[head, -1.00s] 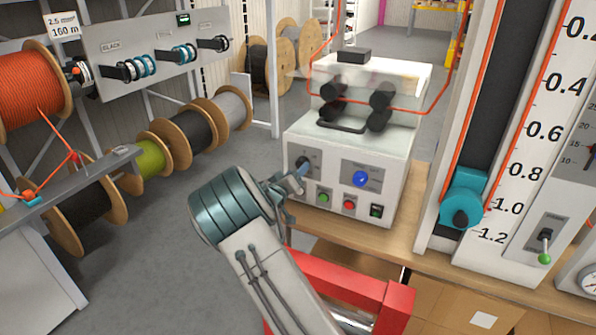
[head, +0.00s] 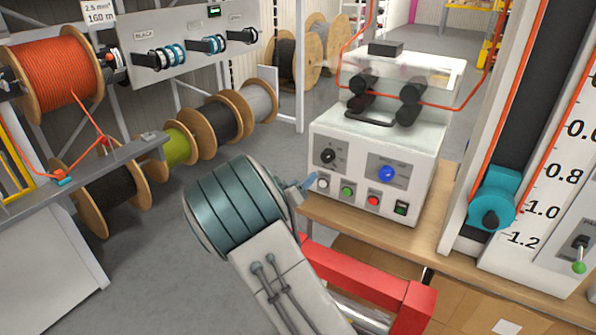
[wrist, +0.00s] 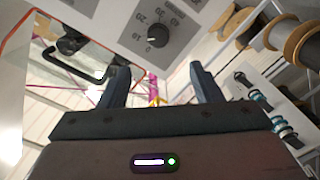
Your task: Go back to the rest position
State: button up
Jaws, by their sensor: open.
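My gripper (wrist: 156,90) shows in the wrist view with its two dark fingers apart and nothing between them. In the head view the teal wrist housing of my arm hides most of it, and only a small blue-grey tip (head: 308,184) shows at the left front of the white machine (head: 375,160). The machine's black dial (head: 328,156) is uncovered in the head view. In the wrist view the dial (wrist: 152,35) with its number scale lies beyond the fingers, apart from them.
The machine stands on a wooden bench (head: 385,232). A red frame (head: 375,278) lies below my arm. An orange cable (head: 440,105) crosses the machine's rollers. Reels stand at left, including an orange one (head: 58,80). Grey floor (head: 140,240) is open between the rack and bench.

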jog(key=s+d+r+g+y, duration=0.1)
jog(key=s+r+g+y, duration=0.2)
jog(key=s+y, duration=0.35)
jog(key=s+r+g+y, duration=0.3)
jog(key=s+y, duration=0.3)
jog(key=s, duration=0.2)
jog(key=s+d+g+h, duration=0.1)
jog(key=s+d+g, duration=0.1)
jog(key=s, duration=0.9)
jog(key=s+d+g+h, duration=0.1)
jog(key=s+d+g, duration=0.2)
jog(key=s, duration=0.8)
jog(key=shift+s+d+f+m+g, duration=0.3)
jog(key=shift+d+m, duration=0.1)
jog(key=shift+d, duration=0.65)
